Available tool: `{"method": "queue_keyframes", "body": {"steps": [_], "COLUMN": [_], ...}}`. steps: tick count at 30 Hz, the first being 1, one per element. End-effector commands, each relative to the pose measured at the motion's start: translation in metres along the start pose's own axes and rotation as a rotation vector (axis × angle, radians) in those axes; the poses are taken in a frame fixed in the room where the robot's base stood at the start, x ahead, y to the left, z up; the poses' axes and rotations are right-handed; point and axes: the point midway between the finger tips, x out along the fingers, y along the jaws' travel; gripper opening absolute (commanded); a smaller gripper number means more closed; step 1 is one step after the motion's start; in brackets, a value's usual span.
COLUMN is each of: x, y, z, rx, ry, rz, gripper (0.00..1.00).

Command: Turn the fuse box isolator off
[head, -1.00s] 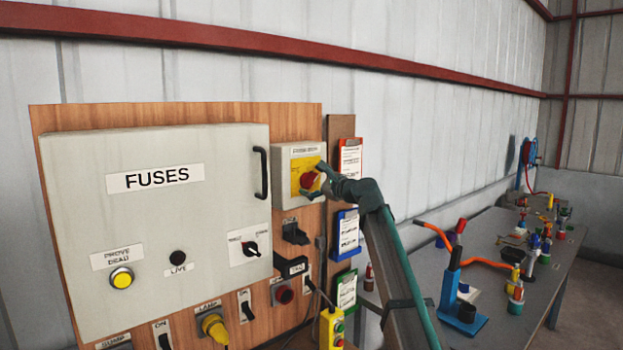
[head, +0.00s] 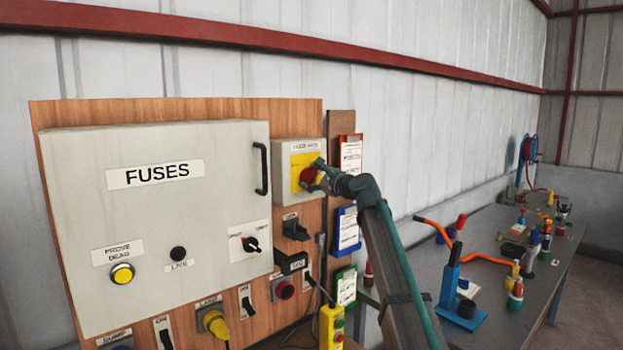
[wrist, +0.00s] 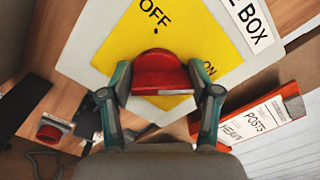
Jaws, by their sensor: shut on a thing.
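The fuse box isolator (head: 283,155) is a grey box with a yellow plate and a red knob (head: 308,175), to the right of the large FUSES cabinet. My gripper (head: 318,178) reaches it from the right. In the wrist view my gripper (wrist: 160,78) is shut on the red knob (wrist: 159,70), one teal finger on each side. OFF shows on the yellow plate (wrist: 180,25) above the knob, with a small dark mark below the word. ON shows to the right, partly hidden by a finger. I cannot tell exactly which mark the knob points to.
The FUSES cabinet (head: 200,240) has a black handle (head: 261,168) close to the isolator's left. Coloured clipboards (head: 348,230) hang to its right. Switches and plugs sit below. A bench (head: 490,235) with tools stands at the right.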

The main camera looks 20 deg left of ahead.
Motion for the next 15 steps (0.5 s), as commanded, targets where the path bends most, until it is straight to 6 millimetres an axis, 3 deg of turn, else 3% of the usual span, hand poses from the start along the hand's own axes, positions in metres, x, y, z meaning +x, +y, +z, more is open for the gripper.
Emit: {"method": "queue_keyframes", "body": {"steps": [15], "x": [0.0012], "y": [0.0024], "z": [-0.0026], "rx": [-0.316], "ry": [0.000], "rz": [-0.007], "gripper": [0.27]}}
